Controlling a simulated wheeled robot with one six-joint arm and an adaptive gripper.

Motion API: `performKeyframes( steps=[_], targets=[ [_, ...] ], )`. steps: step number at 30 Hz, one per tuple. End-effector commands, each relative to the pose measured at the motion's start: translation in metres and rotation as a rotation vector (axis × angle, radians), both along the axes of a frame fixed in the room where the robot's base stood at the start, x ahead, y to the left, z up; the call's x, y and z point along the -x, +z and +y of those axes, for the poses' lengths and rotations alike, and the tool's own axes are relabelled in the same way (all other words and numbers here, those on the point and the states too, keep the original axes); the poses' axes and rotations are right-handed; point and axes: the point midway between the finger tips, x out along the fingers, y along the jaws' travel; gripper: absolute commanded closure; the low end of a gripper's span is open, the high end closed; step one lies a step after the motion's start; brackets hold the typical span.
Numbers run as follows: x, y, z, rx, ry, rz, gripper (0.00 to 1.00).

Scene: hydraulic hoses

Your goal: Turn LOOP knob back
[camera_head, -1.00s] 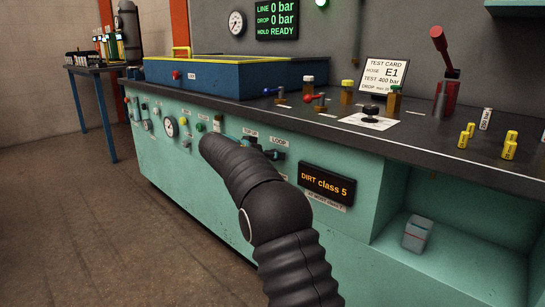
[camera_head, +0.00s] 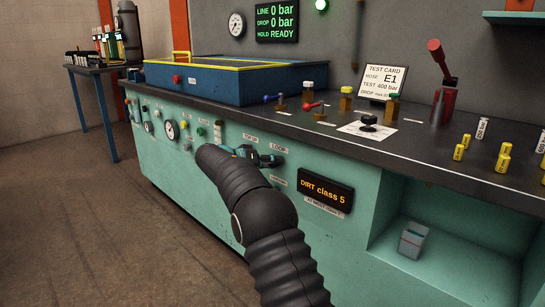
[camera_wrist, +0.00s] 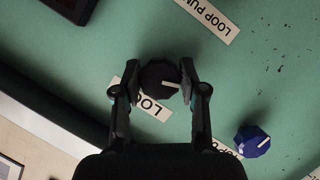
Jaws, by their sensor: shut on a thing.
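The LOOP knob (camera_wrist: 160,78) is small, dark and faceted, with a white pointer line. In the wrist view it sits between the two fingers of my gripper (camera_wrist: 161,80), which are shut on it. A white label (camera_wrist: 148,107) beginning "LOO" lies just below the knob, partly covered by the left finger.
A blue knob (camera_wrist: 252,141) sits close to the right finger in the wrist view. A "LOOP PU" label (camera_wrist: 208,18) is above.

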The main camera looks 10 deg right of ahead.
Motion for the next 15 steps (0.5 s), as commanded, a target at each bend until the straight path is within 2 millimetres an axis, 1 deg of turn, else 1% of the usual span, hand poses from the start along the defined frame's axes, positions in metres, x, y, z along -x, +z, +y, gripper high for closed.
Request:
performKeyframes(
  steps=[1, 15],
  targets=[
    [-0.0014, 0.004, 0.001, 0.027, 0.004, 0.035, 0.93],
    [-0.0017, 0.0006, 0.0025, 0.29, 0.006, 0.395, 0.93]
  ],
)
